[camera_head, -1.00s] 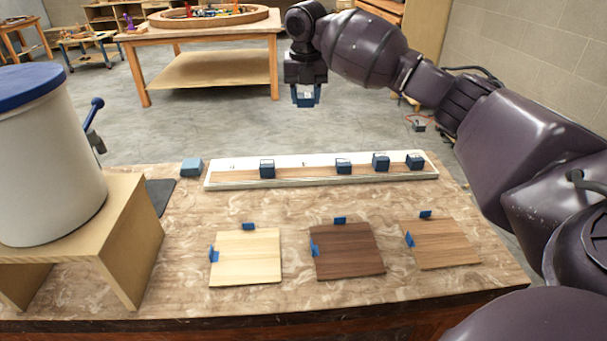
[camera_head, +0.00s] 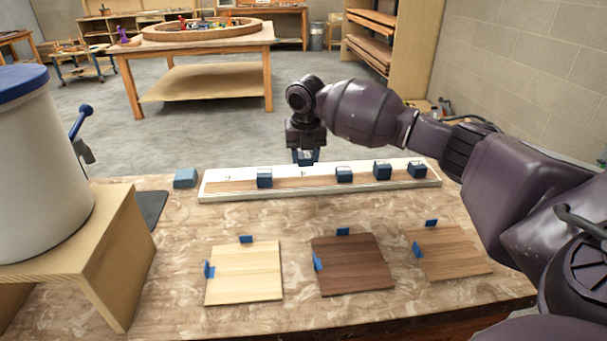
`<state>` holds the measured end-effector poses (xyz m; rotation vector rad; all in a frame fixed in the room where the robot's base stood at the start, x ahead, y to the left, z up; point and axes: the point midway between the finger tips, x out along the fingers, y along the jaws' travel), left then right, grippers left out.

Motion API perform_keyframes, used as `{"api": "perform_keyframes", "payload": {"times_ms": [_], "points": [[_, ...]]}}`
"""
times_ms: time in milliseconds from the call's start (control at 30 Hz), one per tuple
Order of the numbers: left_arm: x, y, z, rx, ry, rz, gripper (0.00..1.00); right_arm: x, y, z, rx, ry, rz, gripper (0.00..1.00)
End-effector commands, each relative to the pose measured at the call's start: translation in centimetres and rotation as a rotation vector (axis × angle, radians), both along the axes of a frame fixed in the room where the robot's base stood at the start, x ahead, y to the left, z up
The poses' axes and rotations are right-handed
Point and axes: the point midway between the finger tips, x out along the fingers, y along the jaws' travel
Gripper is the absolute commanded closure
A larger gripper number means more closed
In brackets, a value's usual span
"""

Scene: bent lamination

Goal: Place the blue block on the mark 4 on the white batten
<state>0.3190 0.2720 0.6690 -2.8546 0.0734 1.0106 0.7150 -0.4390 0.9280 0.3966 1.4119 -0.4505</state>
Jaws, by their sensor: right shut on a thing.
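The white batten (camera_head: 213,190) lies across the back of the table, with a thin brown wood strip along it. Several dark blue blocks sit along it, one left of centre (camera_head: 264,178) and others to the right. The mark 4 (camera_head: 303,174) shows on the bare white stretch between the left block and the middle block (camera_head: 344,174). My right gripper (camera_head: 305,159) is shut on a blue block, mostly hidden by the fingers, just above and behind the batten near the mark 4. A lighter blue block (camera_head: 185,178) rests on the table left of the batten. My left gripper is out of view.
Three wood squares, pale (camera_head: 245,275), dark (camera_head: 352,268) and brown (camera_head: 449,255), lie in front with blue tabs at their edges. A white bucket (camera_head: 40,170) on a wooden stand (camera_head: 95,240) fills the left. Bare table lies between squares and batten.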

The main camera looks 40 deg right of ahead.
Motion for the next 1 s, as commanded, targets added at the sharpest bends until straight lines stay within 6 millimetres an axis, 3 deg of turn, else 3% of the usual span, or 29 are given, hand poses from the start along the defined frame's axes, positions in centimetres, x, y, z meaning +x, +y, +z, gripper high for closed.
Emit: {"api": "perform_keyframes", "payload": {"times_ms": [167, 400, 867, 900, 1000], "points": [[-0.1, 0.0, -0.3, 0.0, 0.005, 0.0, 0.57, 0.0, 0.0, -1.4, 0.001, 0.001, 0.0, 0.96], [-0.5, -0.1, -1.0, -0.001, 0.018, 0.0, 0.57, 0.0, 0.0, -5.3, 0.001, 0.003, 0.0, 0.96], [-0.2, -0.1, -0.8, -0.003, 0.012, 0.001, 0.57, 0.0, 0.0, -5.8, 0.001, -0.003, -0.001, 0.96], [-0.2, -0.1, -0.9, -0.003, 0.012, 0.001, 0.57, 0.0, 0.0, -5.9, 0.0, -0.001, 0.0, 0.56], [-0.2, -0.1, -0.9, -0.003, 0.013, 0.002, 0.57, 0.0, 0.0, -5.9, 0.0, -0.001, 0.0, 0.41]]}}
